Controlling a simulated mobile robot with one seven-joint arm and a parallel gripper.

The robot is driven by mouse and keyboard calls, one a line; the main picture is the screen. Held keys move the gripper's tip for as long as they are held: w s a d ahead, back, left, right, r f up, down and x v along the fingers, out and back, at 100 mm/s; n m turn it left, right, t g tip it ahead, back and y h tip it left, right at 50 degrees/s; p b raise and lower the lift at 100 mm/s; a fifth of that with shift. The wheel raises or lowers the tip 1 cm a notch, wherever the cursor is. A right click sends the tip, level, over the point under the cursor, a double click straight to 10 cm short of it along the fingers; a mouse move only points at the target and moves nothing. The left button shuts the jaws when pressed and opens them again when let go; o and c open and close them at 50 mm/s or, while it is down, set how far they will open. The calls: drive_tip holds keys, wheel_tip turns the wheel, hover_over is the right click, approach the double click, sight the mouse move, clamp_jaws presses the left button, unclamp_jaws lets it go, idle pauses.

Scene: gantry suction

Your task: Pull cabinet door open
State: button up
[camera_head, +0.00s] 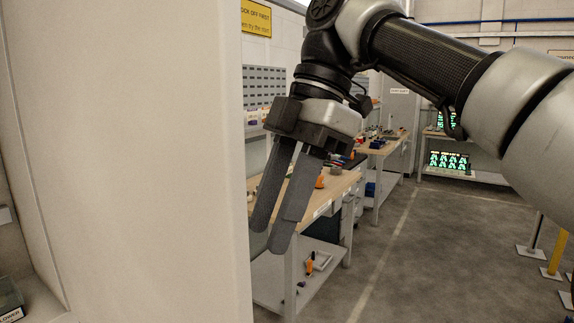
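A large beige panel (120,150), which looks like the cabinet door, fills the left of the view. It stands upright, with its thick vertical edge (235,160) facing me. To its left I see a strip of what looks like the cabinet's inside, so the door appears to stand ajar. No handle is in view. My gripper (271,232) hangs just right of that edge, fingers pointing down. A narrow gap shows between the two dark fingers, and nothing is held. I cannot tell whether the fingers touch the panel.
A grey shelf (40,305) with a small labelled bin (10,302) is at the lower left. Behind my gripper stands a workbench (325,193) with tools. Posts with a yellow one (556,250) stand at the far right.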

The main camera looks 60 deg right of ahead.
drive_tip(key=p+v, duration=0.3)
drive_tip(key=v, duration=0.2)
drive_tip(key=shift+s, duration=0.1)
idle(0.6)
